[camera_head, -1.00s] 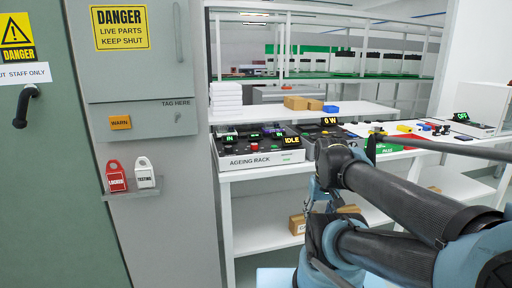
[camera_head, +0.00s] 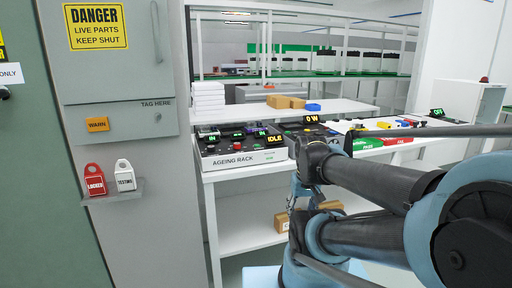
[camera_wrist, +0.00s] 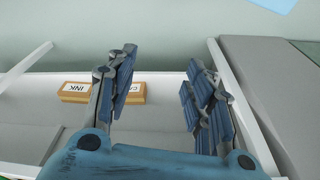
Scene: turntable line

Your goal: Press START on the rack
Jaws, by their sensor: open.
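The ageing rack (camera_head: 246,157) sits on the white bench, with "AGEING RACK" on its front edge and a yellow "IDLE" display (camera_head: 274,140). Green "IN" displays show on its dark top, and a "0 W" display (camera_head: 311,119) stands at its back right. I cannot make out a START button at this size. My gripper (camera_wrist: 158,95) shows in the wrist view, open with nothing between its fingers. My arm crosses the head view in front of the bench, right of the rack front, and hides part of the bench.
A grey cabinet (camera_head: 120,85) stands left of the bench, with a red lock tag (camera_head: 95,182) and a white one (camera_head: 125,176) on a small ledge. Green and red trays (camera_head: 366,144) lie on the bench's right part. A box marked "INK" (camera_wrist: 80,92) lies on a lower surface.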

